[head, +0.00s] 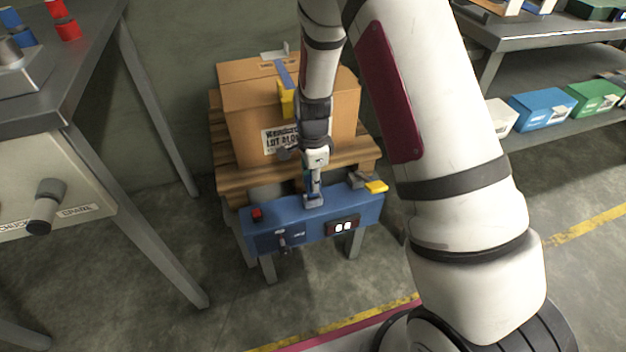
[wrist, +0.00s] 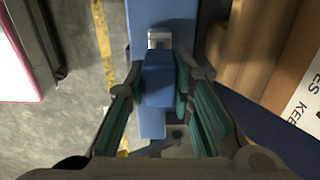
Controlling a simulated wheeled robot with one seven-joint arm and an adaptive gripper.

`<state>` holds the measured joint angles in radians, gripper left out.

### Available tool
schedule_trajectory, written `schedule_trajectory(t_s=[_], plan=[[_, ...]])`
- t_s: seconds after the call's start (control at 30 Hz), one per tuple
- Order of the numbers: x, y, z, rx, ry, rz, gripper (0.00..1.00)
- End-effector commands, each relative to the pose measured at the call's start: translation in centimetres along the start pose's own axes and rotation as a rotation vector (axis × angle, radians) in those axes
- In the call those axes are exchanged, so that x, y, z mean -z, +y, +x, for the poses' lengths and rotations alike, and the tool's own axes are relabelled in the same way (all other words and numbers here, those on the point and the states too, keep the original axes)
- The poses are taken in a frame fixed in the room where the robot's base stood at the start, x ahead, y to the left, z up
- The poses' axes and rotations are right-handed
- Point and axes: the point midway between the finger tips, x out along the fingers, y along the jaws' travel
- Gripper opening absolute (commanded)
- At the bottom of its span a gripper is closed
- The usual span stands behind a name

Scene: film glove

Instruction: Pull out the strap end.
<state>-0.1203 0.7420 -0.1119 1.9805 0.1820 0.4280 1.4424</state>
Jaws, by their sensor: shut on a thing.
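My gripper (head: 314,185) is low over the blue strapping machine (head: 282,222) and points down at its top. In the wrist view its green-padded fingers (wrist: 159,82) are closed against both sides of a blue strap end (wrist: 158,75). The strap end stands up towards the camera by a small grey metal slot (wrist: 159,37) on the machine. In the head view my gripper mostly hides the strap end. Another length of blue strap (head: 284,74) lies over the top of the cardboard box (head: 240,105), by a yellow corner piece (head: 287,100).
The box sits on a wooden pallet (head: 228,182) close behind the machine. A red button (head: 257,213), a yellow-ended lever (head: 375,187) and a dark panel (head: 342,226) are on the machine. A grey bench (head: 95,55) stands left, a shelf with boxes (head: 541,111) right. Floor in front is clear.

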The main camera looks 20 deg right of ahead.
Motion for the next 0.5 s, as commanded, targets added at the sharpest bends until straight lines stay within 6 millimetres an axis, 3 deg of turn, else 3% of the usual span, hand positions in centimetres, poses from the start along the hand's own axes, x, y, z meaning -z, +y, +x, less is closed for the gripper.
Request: schedule_trajectory(t_s=[0.5], plan=[[0.0, 0.0, -2.0, 0.000, 0.000, 0.000, 0.00]])
